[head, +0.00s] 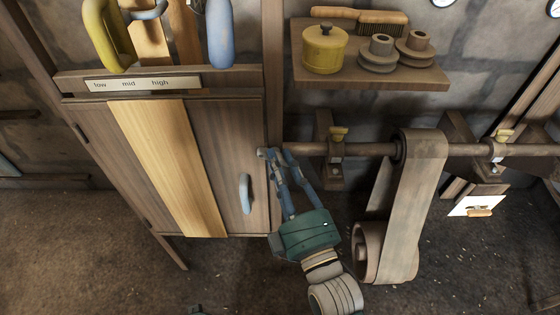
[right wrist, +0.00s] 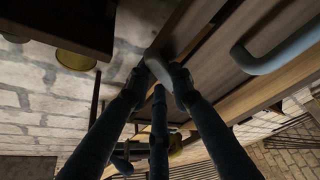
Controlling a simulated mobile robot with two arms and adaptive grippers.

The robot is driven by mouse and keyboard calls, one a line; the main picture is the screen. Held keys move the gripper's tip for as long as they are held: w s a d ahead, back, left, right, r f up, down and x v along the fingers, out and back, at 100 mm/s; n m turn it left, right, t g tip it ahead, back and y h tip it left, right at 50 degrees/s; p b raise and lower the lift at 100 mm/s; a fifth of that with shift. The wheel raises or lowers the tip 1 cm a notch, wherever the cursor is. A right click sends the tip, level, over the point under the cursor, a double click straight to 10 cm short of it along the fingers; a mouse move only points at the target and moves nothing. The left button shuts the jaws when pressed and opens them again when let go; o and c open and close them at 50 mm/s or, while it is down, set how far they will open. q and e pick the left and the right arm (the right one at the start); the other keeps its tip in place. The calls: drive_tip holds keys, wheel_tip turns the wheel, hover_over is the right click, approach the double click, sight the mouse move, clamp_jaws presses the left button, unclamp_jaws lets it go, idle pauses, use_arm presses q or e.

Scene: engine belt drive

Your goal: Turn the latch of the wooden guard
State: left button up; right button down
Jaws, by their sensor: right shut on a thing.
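The wooden guard (head: 196,150) is a closed door of dark boards with one pale board down the middle and a blue-grey handle (head: 245,193). The latch (head: 262,152) is a small grey piece at the guard's upper right edge, mostly covered by fingers in the head view. My right gripper (head: 274,154) reaches up to it from below. In the right wrist view, the grey latch (right wrist: 157,70) lies between the fingertips, and the fingers are shut on it. The handle also shows in that view (right wrist: 280,52). My left gripper is not recognisable in the head view.
A shaft (head: 370,149) runs right from the guard, with a wide belt (head: 416,200) hanging close to my right arm. A shelf (head: 370,77) above holds a yellow pot (head: 324,48), pulleys and a brush. A ledge labelled low, mid, high (head: 143,84) sits above the guard.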

drive_tip(key=c, duration=1.5)
unclamp_jaws()
drive_tip(key=v, duration=1.2)
drive_tip(key=shift+s, duration=0.1)
